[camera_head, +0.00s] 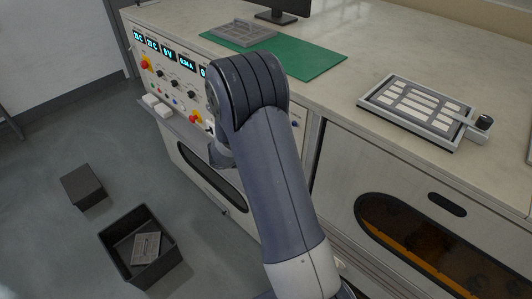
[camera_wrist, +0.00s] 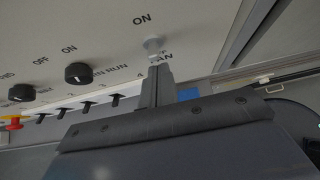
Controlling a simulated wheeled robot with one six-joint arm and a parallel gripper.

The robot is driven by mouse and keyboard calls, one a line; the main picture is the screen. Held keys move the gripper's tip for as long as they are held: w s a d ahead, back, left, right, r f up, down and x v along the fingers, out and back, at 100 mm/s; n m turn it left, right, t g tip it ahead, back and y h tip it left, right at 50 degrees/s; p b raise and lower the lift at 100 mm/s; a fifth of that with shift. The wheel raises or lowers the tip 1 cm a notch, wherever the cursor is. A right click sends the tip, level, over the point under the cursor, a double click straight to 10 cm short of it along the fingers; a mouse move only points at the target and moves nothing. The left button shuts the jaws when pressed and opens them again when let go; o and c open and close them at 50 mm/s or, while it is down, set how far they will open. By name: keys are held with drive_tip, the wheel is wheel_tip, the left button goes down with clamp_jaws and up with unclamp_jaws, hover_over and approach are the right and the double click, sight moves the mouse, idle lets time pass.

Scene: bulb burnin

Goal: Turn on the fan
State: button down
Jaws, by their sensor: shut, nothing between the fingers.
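The control panel (camera_head: 165,72) is on the bench front at the left in the head view, with lit displays and knobs. In the wrist view, a small light-grey switch (camera_wrist: 153,45) sits on the panel (camera_wrist: 100,25) below an "ON" label. A label ending in "AN" below it is partly covered by my gripper. My gripper (camera_wrist: 160,66) is shut and empty, with its tips just below the switch; I cannot tell whether they touch it. In the head view my arm hides the gripper and that part of the panel.
Black knobs (camera_wrist: 78,73) and several small toggles stand left of my gripper. A red-and-yellow button (camera_wrist: 14,123) is at the far left. A green mat (camera_head: 310,60) and a tray of pale pieces (camera_head: 372,104) are on the bench. A dark bin (camera_head: 112,238) and dark box (camera_head: 82,187) stand on the floor.

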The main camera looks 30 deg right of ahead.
drive_tip(key=shift+r, duration=0.1)
drive_tip(key=shift+r+p, duration=0.6)
drive_tip(key=shift+r, duration=0.15)
